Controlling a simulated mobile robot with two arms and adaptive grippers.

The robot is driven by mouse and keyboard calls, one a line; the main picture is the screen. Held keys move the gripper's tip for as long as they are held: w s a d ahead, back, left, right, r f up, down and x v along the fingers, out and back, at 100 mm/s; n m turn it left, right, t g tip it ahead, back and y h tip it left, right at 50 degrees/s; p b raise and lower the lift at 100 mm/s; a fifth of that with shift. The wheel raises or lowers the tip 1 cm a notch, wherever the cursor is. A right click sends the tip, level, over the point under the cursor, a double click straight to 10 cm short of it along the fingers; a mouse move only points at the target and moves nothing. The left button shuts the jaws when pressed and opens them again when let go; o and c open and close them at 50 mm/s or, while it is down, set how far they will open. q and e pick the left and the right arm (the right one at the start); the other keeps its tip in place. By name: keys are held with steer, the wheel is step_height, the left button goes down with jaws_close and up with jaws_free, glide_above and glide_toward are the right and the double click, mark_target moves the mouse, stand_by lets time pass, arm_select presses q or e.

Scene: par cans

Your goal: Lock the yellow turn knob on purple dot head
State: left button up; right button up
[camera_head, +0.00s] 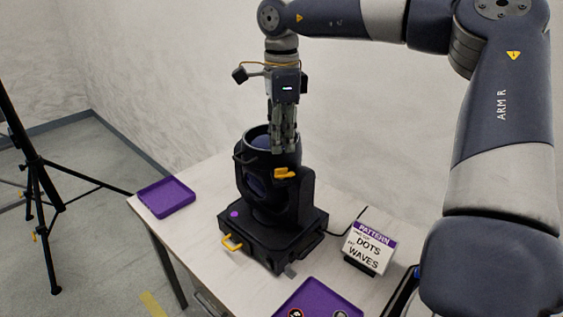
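A black moving-head stage light (282,204) stands upright on the table, with a purple dot (234,214) on its base. A yellow turn knob (286,173) sits on the side of its yoke arm. My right gripper (284,150) points straight down just above the knob, in front of the rim of the light's round head (258,140). Its fingers look close together, but I cannot tell whether they are parted or whether they touch the light. Nothing shows held in them. My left gripper is not in view.
A pale table (205,190) carries an empty purple tray (166,197) at left, another purple tray (318,299) with small discs in front, and a sign (369,248) reading PATTERN, DOTS, WAVES. A yellow handle (230,242) juts from the light's base. A black tripod (37,165) stands left.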

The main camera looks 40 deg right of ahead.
mark_target(281, 162)
step_height(281, 162, down, 6)
steer(key=shift+w+d+r+p, duration=0.1)
steer(key=shift+w+p, duration=0.05)
steer(key=shift+p, duration=0.25)
steer(key=shift+f, duration=0.4)
steer(key=shift+c, duration=0.2)
jaws_close()
